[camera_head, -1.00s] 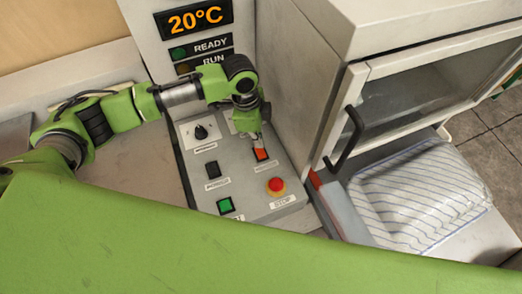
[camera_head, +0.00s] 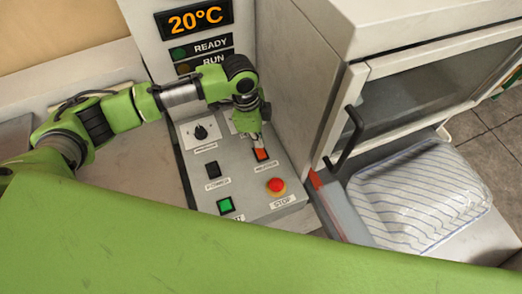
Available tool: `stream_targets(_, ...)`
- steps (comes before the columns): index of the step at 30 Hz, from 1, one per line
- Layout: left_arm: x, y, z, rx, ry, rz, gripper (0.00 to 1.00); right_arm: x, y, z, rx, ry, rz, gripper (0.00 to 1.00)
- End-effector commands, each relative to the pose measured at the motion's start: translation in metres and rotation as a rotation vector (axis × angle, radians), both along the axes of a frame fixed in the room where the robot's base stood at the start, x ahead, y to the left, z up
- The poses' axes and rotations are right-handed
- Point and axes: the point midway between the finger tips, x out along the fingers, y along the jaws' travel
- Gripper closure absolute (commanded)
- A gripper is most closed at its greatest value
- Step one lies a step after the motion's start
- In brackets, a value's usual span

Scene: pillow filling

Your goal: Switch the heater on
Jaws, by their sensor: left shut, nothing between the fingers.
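The heater switch (camera_head: 261,154) is a small orange-red rocker on the sloped grey control panel (camera_head: 240,190), with a label below it that is too small to read surely. My left gripper (camera_head: 257,140) is shut and empty, pointing down with its tips right at the upper edge of this switch. I cannot tell whether the tips touch it. The display (camera_head: 195,18) above the panel reads 20°C. My right gripper is not in view.
The panel also carries a black knob (camera_head: 201,132), a black switch (camera_head: 212,170), a green button (camera_head: 226,206) and a red stop button (camera_head: 277,185). To the right are a chamber with a black handle (camera_head: 347,140) and a striped pillow (camera_head: 420,200).

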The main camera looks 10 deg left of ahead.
Motion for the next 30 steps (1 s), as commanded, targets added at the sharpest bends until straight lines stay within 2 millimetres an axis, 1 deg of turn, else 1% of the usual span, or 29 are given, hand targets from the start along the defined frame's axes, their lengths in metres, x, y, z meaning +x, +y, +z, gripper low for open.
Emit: stream_targets(30, 0.0, 0.0, -0.015, 0.0, 0.0, -0.001, 1.0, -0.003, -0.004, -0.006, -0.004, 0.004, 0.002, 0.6)
